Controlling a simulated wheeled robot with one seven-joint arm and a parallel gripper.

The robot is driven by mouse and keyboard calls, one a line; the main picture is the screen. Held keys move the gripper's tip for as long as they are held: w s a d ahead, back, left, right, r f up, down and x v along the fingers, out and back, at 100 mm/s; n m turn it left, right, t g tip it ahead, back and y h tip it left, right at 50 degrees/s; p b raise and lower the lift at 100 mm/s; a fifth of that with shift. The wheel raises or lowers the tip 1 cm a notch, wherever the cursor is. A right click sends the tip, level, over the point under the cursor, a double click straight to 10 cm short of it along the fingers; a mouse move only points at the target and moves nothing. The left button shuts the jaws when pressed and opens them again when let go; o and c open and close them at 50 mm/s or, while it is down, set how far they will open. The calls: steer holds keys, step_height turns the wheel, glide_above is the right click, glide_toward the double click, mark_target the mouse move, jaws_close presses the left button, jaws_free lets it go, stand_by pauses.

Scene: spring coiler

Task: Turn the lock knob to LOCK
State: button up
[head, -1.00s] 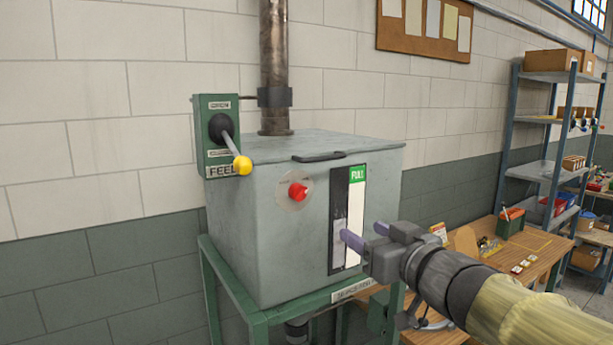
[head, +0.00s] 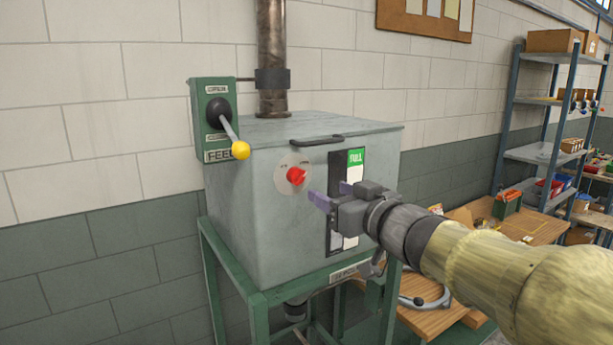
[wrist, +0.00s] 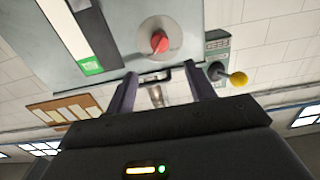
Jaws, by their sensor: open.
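The red lock knob (head: 296,175) sits on a round pale plate on the front of the grey box (head: 250,220). It also shows in the wrist view (wrist: 159,42), beyond the fingertips. The marks on its plate are too small to read. My gripper (head: 332,195) is open and empty, just right of and a little below the knob in the head view, apart from it. In the wrist view my two purple-grey fingers (wrist: 162,88) are spread, with a black handle between them in the picture.
A green feed lever box (head: 212,125) with a yellow-tipped lever (head: 240,150) is at the box's left. A gauge strip marked FULL (head: 355,158) is behind my gripper. A black handle (head: 316,141) is on the lid's front edge. A wooden bench (head: 450,315) stands at right.

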mark_target(302, 177)
steer(key=p+x, duration=0.1)
steer(key=x, duration=1)
steer(key=shift+p, duration=0.35)
steer(key=shift+c, duration=0.2)
steer(key=c, duration=0.9)
